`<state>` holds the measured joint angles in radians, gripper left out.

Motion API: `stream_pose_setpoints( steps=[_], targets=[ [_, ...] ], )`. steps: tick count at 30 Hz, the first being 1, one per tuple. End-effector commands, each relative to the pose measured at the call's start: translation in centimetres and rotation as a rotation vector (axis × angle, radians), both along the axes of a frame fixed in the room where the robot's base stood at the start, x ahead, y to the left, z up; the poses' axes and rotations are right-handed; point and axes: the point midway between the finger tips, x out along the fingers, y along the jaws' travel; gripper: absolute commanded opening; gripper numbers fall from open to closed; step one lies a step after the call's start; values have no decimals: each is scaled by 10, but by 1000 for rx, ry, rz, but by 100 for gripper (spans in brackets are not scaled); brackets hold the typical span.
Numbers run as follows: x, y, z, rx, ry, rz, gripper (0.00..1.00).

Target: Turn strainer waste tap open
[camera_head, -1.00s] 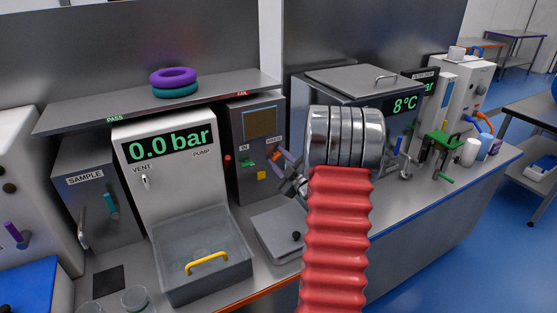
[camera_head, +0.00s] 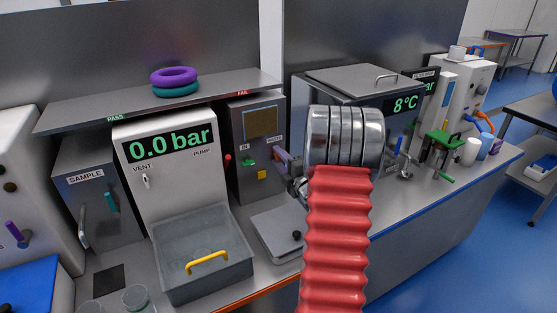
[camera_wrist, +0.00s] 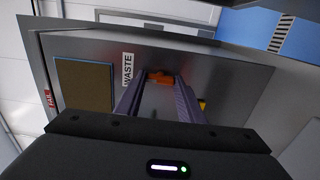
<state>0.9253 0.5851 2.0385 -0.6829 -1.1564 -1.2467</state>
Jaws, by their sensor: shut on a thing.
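The strainer is a grey box (camera_head: 240,190) under the right end of the shelf, with IN and WASTE labels and a mesh-like panel. It also shows in the wrist view (camera_wrist: 215,72). Its orange waste tap (camera_wrist: 160,77) lies beside the WASTE label (camera_wrist: 127,70), between my gripper's purple fingertips. My gripper (camera_wrist: 160,88) is shut on this tap. In the head view my gripper (camera_head: 282,157) is at the box's right side, and my arm hides part of it; the tap is hidden there. The green IN tap (camera_head: 248,162) is to the left.
A yellow square (camera_head: 262,174) is low on the strainer front. The pump unit (camera_head: 180,185) reading 0.0 bar stands left, with a clear tub (camera_head: 205,275) before it. A grey flat plate (camera_head: 275,232) lies below my gripper. Purple and teal rings (camera_head: 173,77) sit on the shelf.

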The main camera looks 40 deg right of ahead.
Motion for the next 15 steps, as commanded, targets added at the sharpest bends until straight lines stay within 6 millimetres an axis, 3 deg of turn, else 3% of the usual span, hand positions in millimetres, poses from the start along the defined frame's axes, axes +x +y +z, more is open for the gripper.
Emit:
stream_pose_setpoints(
  steps=[14,15],
  targets=[
    [2,5,-4,-20,14,12,13],
    [3,6,-4,-20,14,12,36]
  ],
)
